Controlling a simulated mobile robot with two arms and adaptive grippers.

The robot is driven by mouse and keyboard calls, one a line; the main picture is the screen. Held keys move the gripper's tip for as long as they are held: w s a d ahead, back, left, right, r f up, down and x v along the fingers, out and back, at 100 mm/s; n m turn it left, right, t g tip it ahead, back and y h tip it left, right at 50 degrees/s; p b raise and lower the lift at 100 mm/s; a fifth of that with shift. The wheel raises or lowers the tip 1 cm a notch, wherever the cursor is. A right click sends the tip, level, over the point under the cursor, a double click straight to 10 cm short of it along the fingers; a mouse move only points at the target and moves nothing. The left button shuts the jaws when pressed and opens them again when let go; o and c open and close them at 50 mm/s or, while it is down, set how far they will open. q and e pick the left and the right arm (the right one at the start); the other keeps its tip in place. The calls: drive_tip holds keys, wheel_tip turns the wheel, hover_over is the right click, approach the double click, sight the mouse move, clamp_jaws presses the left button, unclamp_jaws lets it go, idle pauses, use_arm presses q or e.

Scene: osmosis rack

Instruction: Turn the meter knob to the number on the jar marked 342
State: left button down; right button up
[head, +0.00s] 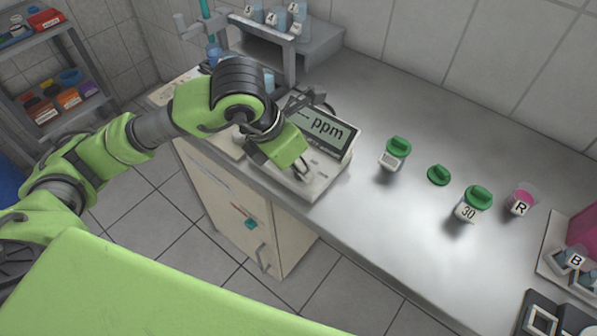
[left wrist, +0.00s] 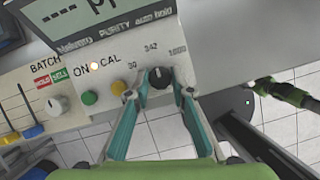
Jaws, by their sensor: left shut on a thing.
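The meter (head: 321,127) stands on the bench with a display reading dashes and "ppm". Its dark knob (left wrist: 160,77) sits on the front panel among the printed numbers 30, 342 and 1000. My left gripper (left wrist: 158,92) has its teal fingers on both sides of the knob and is shut on it. The knob's pointer seems to face up toward 342, but the mark is too small to be sure. In the head view my left gripper (head: 301,168) hides the knob. A green-lidded jar (head: 394,155) has an unreadable label; another jar (head: 472,203) reads 30.
A loose green lid (head: 438,175) and a pink cup marked R (head: 520,201) stand on the bench (head: 390,235). In the left wrist view, ON and CAL buttons (left wrist: 118,88) and a white knob (left wrist: 57,105) are left of my fingers. A rack (head: 275,45) stands behind.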

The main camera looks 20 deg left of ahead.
idle(0.3)
use_arm(q)
drive_tip(key=c, duration=1.8)
unclamp_jaws()
drive_tip(key=shift+r, duration=0.1)
drive_tip(key=v, duration=1.2)
drive_tip(key=shift+d, duration=0.15)
